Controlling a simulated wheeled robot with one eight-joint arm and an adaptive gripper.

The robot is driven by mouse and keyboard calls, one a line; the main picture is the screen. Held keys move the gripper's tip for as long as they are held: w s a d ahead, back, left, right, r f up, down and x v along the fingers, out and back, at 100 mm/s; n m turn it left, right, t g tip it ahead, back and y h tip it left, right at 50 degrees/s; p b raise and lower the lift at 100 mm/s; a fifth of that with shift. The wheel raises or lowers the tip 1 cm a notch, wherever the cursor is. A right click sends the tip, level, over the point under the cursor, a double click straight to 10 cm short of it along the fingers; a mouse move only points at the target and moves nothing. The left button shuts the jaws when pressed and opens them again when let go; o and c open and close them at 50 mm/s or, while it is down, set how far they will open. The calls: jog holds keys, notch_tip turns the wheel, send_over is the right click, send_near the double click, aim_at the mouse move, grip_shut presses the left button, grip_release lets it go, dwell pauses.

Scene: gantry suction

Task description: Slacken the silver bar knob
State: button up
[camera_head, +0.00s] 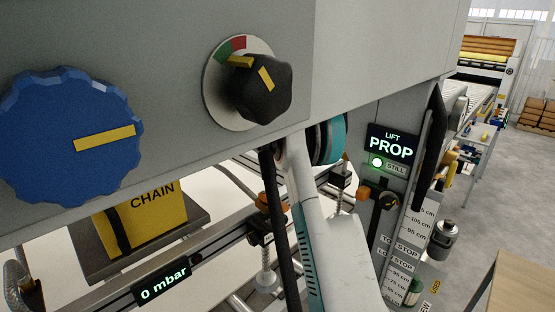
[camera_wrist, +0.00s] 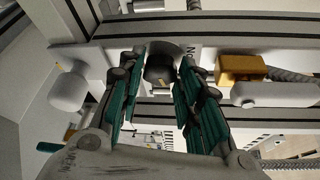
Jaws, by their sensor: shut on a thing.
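In the wrist view my gripper (camera_wrist: 157,85) is shut on a dark rounded knob (camera_wrist: 160,62), with one teal-padded finger on each side. In the head view my white arm rises behind the grey panel's lower edge, which hides my gripper and the held knob.
A blue knob (camera_head: 70,137) and a black knob (camera_head: 259,92) stand out from the grey panel (camera_head: 360,50). A yellow CHAIN block (camera_head: 150,217) sits below. A lit LIFT PROP sign (camera_head: 391,146) is at right. In the wrist view a yellow block (camera_wrist: 241,69) is beside the right finger.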

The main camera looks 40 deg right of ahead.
jog(key=o, duration=1.1)
jog(key=shift+c, duration=0.2)
